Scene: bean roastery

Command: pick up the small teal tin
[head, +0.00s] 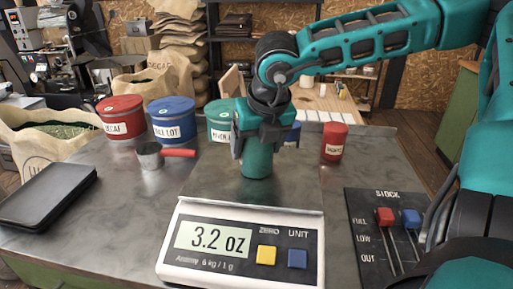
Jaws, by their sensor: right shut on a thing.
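The small teal tin (257,164) is in the middle of the head view, upright, behind the display of the scale (240,245). My right gripper (258,142) comes down from above and is shut on it, with a finger at each side. The gripper hides the tin's upper part. I cannot tell whether the tin's base touches the scale's platform. The scale's display reads 3.2 oz. My left gripper is not in view.
Large red (121,124), blue (172,121) and teal (220,121) tins stand behind left. A small red tin (333,142) stands right; a small blue one is mostly hidden. A red-handled scoop (150,157), black case (45,195) and stock board (385,225) are nearby.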

